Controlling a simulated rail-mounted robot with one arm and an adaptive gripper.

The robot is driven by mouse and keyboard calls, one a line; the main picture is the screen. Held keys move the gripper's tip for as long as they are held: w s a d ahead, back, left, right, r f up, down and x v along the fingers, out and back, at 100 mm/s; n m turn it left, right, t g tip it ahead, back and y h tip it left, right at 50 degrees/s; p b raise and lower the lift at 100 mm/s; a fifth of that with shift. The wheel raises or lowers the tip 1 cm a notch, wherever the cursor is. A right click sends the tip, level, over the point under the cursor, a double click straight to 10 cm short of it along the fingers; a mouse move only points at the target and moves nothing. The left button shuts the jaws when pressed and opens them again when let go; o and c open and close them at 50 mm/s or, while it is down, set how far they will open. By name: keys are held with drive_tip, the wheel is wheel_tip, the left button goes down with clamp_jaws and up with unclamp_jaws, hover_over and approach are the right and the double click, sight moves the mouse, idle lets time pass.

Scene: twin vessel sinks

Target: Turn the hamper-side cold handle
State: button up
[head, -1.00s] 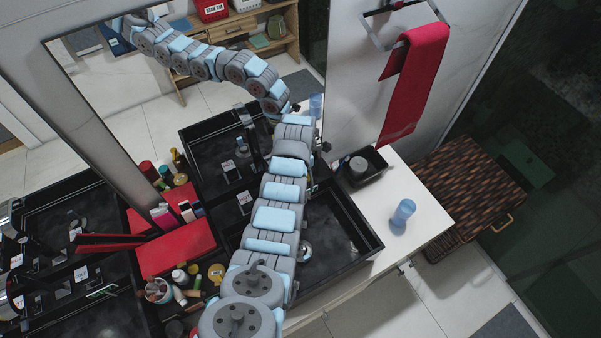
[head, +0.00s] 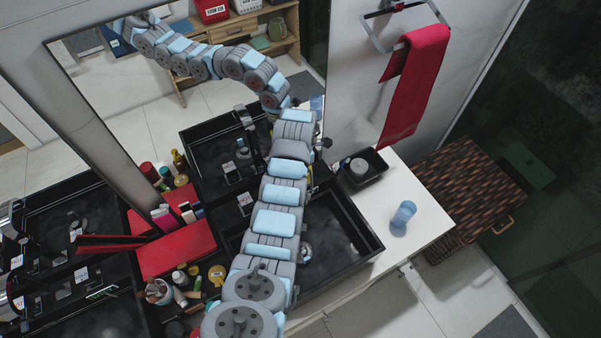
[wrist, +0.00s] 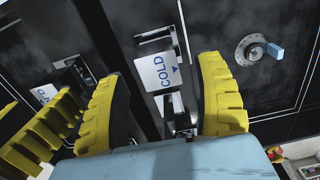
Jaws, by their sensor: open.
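In the wrist view, my gripper (wrist: 160,75) is open, with one ribbed yellow finger on each side of a white COLD label (wrist: 166,74). A dark metal handle (wrist: 180,120) shows below the label, between the fingers and close to the gripper's base. I cannot tell whether either finger touches it. In the head view, my arm reaches over the sink (head: 345,225) nearest the hamper, and its end hides the handle and most of the gripper. The brown woven hamper (head: 465,185) stands at the right.
A red box (head: 175,250) and several bottles lie to the left. A red towel (head: 415,85) hangs above. The mirror edge is close behind the arm.

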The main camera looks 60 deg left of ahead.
drive_tip(key=shift+r, duration=2.3)
drive_tip(key=shift+w, duration=0.1)
